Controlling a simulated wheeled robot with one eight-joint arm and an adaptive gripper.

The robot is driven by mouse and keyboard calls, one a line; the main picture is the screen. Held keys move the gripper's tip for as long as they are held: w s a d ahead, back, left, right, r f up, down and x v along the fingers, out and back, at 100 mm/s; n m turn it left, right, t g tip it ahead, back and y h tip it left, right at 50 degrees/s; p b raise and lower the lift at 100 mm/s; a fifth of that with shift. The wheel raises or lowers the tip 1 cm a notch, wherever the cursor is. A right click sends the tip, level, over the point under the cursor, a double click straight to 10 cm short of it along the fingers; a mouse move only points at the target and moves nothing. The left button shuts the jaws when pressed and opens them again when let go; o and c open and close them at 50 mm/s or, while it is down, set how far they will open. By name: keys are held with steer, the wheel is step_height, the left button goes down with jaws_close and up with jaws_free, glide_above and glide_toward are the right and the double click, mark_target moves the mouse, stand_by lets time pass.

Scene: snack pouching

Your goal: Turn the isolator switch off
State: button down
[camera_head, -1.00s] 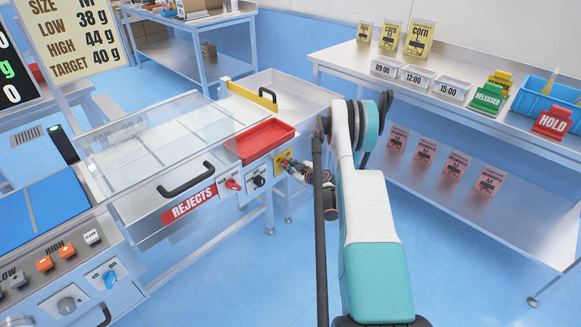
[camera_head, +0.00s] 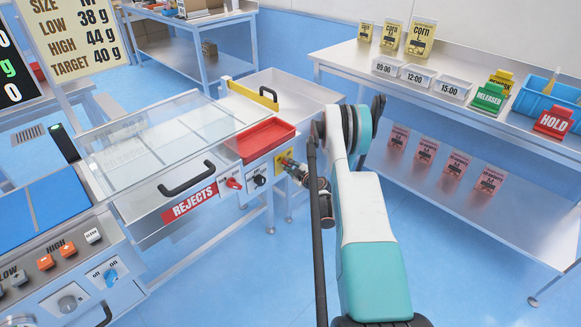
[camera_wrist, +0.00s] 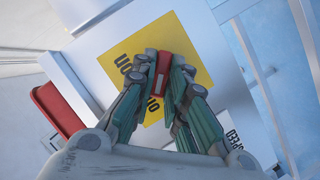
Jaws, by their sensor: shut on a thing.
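The isolator switch is a red handle (camera_wrist: 162,72) on a yellow plate (camera_wrist: 190,42) in the wrist view. My gripper (camera_wrist: 164,84) is shut on the handle, one finger on each side. The handle stands nearly upright in this view, with a pale mark on its face. The plate's ON lettering is clear to the left; a second label below is partly covered by my fingers. In the head view, the yellow plate (camera_head: 281,160) is on the machine's front right, and my gripper (camera_head: 288,163) covers the handle.
A red tray (camera_head: 262,137) sits above the panel. A red knob (camera_head: 233,183) and a black knob (camera_head: 259,181) are left of the switch. The REJECTS drawer (camera_head: 190,202) is further left. A steel table (camera_head: 440,136) stands right; the floor between is clear.

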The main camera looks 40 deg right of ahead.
steer(key=c, duration=1.6)
jaws_free()
